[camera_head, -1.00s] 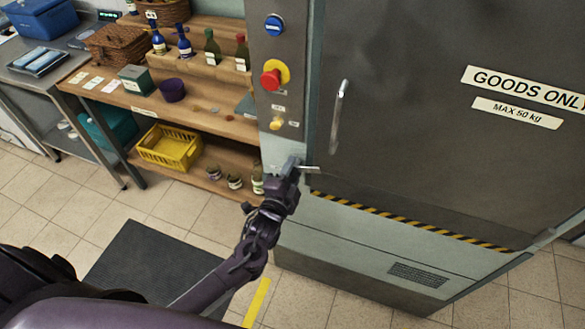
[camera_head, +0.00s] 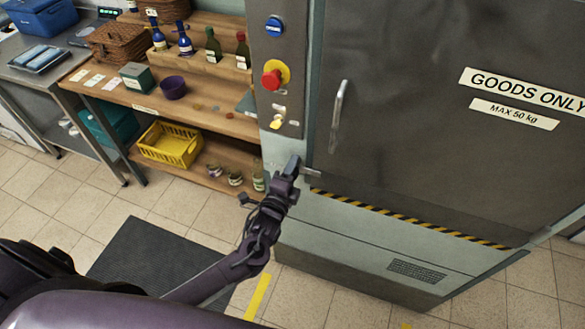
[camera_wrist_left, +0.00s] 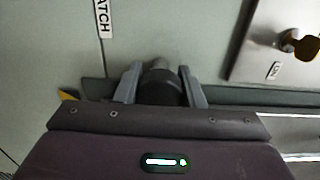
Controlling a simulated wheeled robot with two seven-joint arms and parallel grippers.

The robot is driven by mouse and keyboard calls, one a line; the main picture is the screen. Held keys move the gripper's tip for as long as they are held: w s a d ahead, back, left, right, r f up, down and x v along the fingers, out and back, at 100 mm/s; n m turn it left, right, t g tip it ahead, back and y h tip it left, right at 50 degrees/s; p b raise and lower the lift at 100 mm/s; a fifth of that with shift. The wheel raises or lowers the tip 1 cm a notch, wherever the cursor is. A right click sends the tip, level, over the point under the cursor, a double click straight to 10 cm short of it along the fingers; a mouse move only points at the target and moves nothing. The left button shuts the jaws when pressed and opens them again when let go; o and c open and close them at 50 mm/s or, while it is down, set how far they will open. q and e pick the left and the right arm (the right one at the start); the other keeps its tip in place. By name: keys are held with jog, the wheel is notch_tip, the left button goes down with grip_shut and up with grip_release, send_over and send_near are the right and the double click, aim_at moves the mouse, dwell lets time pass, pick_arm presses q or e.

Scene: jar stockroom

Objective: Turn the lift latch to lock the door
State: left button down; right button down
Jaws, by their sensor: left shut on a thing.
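The grey lift door (camera_head: 420,130) looks closed, with a vertical metal handle (camera_head: 338,115) at its left edge. The small metal lift latch (camera_head: 312,173) sits at the door's lower left edge. My left gripper (camera_head: 291,164) is at the latch. In the left wrist view the gripper (camera_wrist_left: 162,88) has its fingers on both sides of a dark, round latch knob (camera_wrist_left: 161,84) and is shut on it. A label ending in "ATCH" (camera_wrist_left: 103,18) is on the panel above. How far the latch is turned is hard to tell. My right gripper is out of view.
Wooden shelves (camera_head: 215,118) with bottles and a yellow basket (camera_head: 170,145) stand on the left. A dark mat (camera_head: 160,260) lies on the floor.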

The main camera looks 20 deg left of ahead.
pick_arm(q)
jog(key=c, duration=0.9)
grip_release()
jog(key=shift+s+a+b, duration=0.15)
jog(key=shift+s+b, duration=0.7)
jog(key=shift+s, duration=3.05)
